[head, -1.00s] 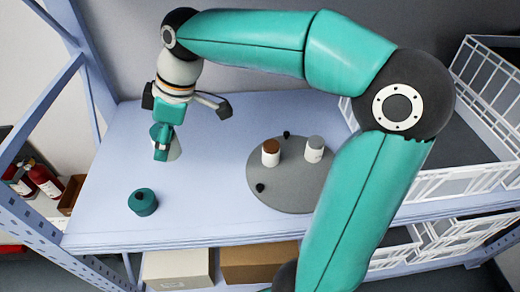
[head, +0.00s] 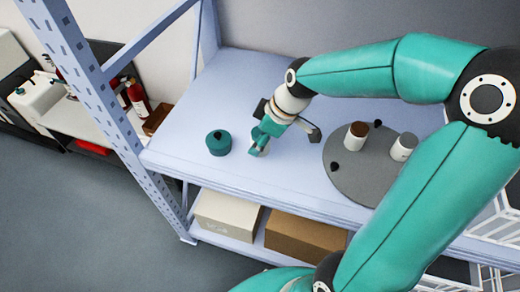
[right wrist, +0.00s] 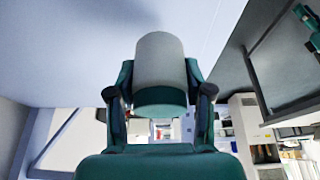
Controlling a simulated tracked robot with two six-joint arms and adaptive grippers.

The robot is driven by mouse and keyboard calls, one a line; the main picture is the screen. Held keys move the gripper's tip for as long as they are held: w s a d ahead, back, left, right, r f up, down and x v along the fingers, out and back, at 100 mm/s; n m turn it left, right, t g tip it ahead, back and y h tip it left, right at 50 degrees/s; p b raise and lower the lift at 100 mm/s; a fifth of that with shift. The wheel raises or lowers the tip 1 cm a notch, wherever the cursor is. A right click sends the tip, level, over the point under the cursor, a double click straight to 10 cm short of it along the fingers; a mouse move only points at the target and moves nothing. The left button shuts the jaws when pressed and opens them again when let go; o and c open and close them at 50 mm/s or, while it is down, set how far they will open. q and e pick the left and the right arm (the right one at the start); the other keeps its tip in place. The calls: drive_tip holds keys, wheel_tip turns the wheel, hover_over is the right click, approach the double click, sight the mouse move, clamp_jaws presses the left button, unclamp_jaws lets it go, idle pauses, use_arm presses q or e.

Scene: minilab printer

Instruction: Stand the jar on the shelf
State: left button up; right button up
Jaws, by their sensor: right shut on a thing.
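My right gripper (head: 267,130) is shut on a pale grey cylindrical jar (head: 257,150) over the near part of the lavender shelf (head: 235,85). In the right wrist view the jar (right wrist: 160,60) sits between both fingers of the right gripper (right wrist: 160,95). In the head view the fingers hide much of the jar. I cannot tell whether its base touches the shelf. My left gripper is not in view.
A teal lidded pot (head: 219,143) stands just left of the held jar. A grey round tray (head: 362,180) at right bears a brown-topped jar (head: 356,137), a white jar (head: 403,148) and small dark knobs. Boxes (head: 228,213) lie on the lower level. A post (head: 95,95) rises at left.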

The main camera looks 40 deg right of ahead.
drive_tip(key=shift+f, duration=2)
drive_tip(key=shift+f+b, duration=0.15)
drive_tip(key=shift+b, duration=0.25)
drive_tip(key=o, duration=1.3)
drive_tip(key=shift+c, duration=0.2)
drive_tip(key=p+v, duration=0.1)
drive_tip(key=v, duration=1.1)
drive_tip(key=shift+r, duration=0.2)
